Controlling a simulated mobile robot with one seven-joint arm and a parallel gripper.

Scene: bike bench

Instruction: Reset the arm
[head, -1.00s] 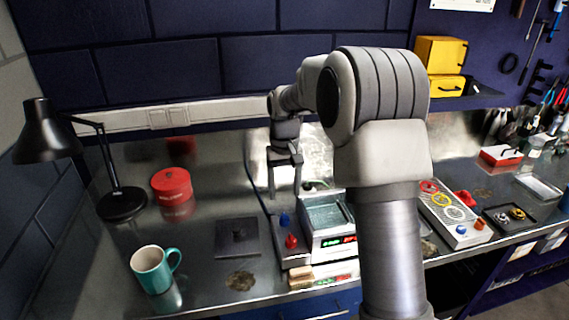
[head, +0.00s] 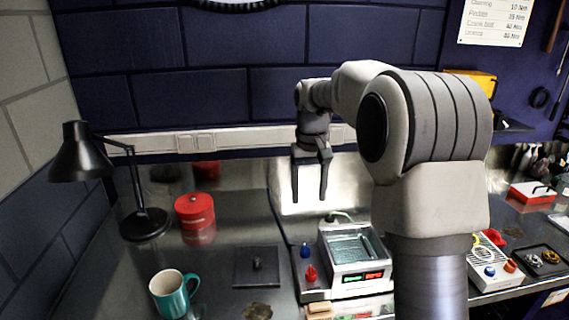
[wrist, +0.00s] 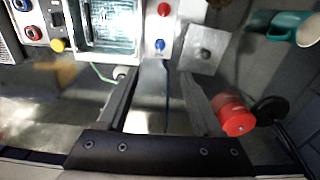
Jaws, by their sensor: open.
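My gripper (head: 310,183) hangs fingers-down above the back of the metal bench, near the back wall. Its two fingers are apart with nothing between them. In the wrist view my gripper (wrist: 160,100) is also open and empty, above the bare bench. The arm reaches in from the right front and hides part of the bench's right half.
Below and right of my gripper is a bath unit (head: 354,253) with blue and red knobs. A black plate (head: 257,268), teal mug (head: 171,295), red tin (head: 194,210) and black lamp (head: 84,155) stand left. A red box (head: 531,192) stands far right.

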